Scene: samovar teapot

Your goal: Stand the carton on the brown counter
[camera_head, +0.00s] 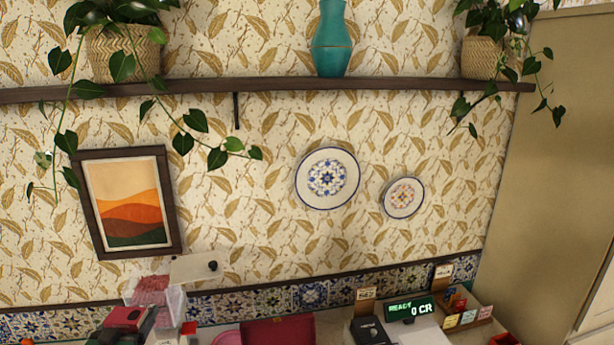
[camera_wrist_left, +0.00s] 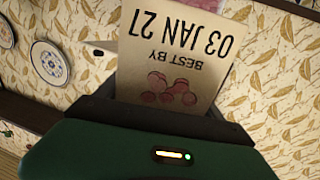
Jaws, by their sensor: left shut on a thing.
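My left gripper (camera_wrist_left: 158,112) is shut on the carton (camera_wrist_left: 178,55) in the left wrist view. The carton is cream, printed "BEST BY 03 JAN 27" above pink-red round fruit. The print is upside down in that view. The gripper's dark fingers stand on both sides of the carton and hide its lower end. In the head view, a red and dark shape (camera_head: 125,318) sits at the lower left; I cannot tell whether it is the carton or my gripper. The brown counter cannot be made out clearly. My right gripper is not in view.
A shelf (camera_head: 270,85) crosses the wall above.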

